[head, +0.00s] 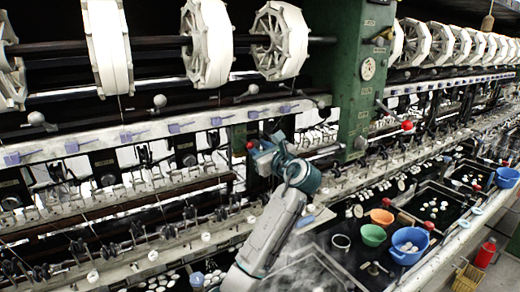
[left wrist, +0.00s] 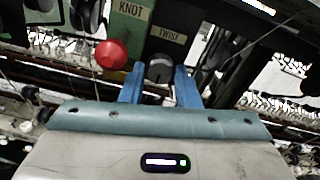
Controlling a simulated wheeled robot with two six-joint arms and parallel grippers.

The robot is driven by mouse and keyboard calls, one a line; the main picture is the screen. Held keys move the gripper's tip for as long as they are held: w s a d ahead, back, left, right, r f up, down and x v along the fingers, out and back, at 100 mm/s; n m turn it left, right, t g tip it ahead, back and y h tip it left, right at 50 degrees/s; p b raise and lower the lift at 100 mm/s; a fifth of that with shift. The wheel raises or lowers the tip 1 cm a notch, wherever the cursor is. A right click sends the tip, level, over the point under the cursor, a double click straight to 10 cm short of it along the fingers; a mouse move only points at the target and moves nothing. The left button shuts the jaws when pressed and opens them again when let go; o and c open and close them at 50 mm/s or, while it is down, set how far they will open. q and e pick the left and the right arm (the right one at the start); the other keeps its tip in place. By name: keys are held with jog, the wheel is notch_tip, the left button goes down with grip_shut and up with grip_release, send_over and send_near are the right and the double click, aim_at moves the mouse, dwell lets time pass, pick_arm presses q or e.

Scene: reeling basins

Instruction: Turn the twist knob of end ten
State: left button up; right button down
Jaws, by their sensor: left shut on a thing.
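The twist knob (left wrist: 159,68) is a dark grey round knob below a label reading TWIST (left wrist: 168,34) in the left wrist view. My left gripper (left wrist: 160,76) has its blue fingers on either side of the knob and is shut on it. In the head view my left gripper (head: 260,152) reaches to the machine front beside the green post, and its body hides the twist knob. A red knob (left wrist: 111,54) sits just left of the fingers, below a label reading KNOT (left wrist: 130,9). My right gripper is not in view.
The green post (head: 361,80) stands right of my gripper, with large white reels (head: 281,40) above. A rail with purple levers (head: 125,136) runs across the machine. Below right are basins and blue (head: 410,243), green (head: 373,235) and orange (head: 382,217) bowls.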

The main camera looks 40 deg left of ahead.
pick_arm(q)
jog(key=shift+f, duration=0.1)
jog(key=o, duration=1)
jog(key=shift+d, duration=0.1)
jog(key=shift+s+d+f+b, duration=0.1)
jog(key=shift+d+b, duration=0.2)
jog(key=b+v, duration=0.4)
jog(key=v, duration=0.6)
